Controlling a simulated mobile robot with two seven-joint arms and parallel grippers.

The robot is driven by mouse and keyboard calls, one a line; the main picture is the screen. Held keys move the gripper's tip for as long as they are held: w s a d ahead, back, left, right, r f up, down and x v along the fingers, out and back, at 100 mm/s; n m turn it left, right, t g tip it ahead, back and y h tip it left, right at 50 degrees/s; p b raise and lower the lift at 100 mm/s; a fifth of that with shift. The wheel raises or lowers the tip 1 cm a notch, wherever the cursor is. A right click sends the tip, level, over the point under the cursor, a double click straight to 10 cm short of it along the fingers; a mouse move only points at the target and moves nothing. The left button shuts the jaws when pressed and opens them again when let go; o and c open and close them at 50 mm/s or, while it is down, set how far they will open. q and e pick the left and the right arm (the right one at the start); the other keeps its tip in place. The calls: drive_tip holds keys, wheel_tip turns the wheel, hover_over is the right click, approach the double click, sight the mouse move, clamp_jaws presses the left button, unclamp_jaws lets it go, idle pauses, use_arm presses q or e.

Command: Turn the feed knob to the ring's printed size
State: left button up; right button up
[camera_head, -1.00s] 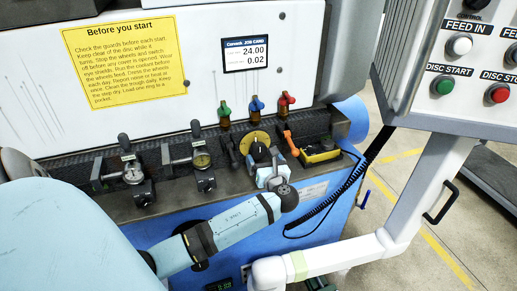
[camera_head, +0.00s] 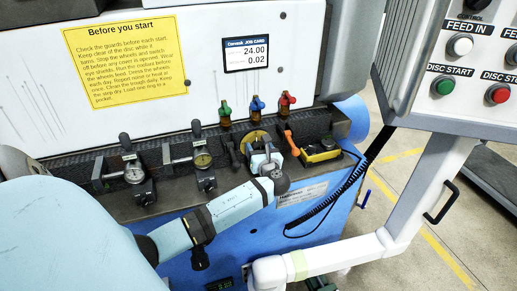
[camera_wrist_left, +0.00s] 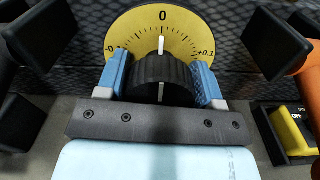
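The feed knob (camera_wrist_left: 162,82) is black with a white mark, in front of a round yellow dial (camera_wrist_left: 205,28) with 0 at the top and +0.1 at the right. The knob's mark lines up with the 0. My left gripper (camera_wrist_left: 162,70) has its blue finger pads on either side of the knob. I see no clear gap, but cannot tell whether they press on it. In the head view my left gripper (camera_head: 265,160) covers part of the yellow dial (camera_head: 253,138). The job card (camera_head: 247,55) reads 24.00 and 0.02. My right gripper is not in view.
An orange-handled lever (camera_head: 290,142) stands close right of the dial, with a yellow-and-black device (camera_head: 320,150) beyond it. Two dial gauges (camera_head: 134,173) (camera_head: 203,162) are on the left. Green, blue and red valves (camera_head: 256,104) sit above. A control panel (camera_head: 470,75) is at right.

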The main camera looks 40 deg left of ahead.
use_arm(q)
drive_tip(key=shift+n, duration=1)
drive_tip(key=shift+f+n, duration=0.1)
drive_tip(key=shift+n, duration=1.1)
drive_tip(key=n+b, duration=0.1)
drive_tip(key=n, duration=0.2)
drive_tip(key=shift+n+b, duration=0.4)
drive_tip(key=shift+n, duration=0.8)
drive_tip(key=o, duration=0.9)
drive_tip(key=shift+o, duration=0.2)
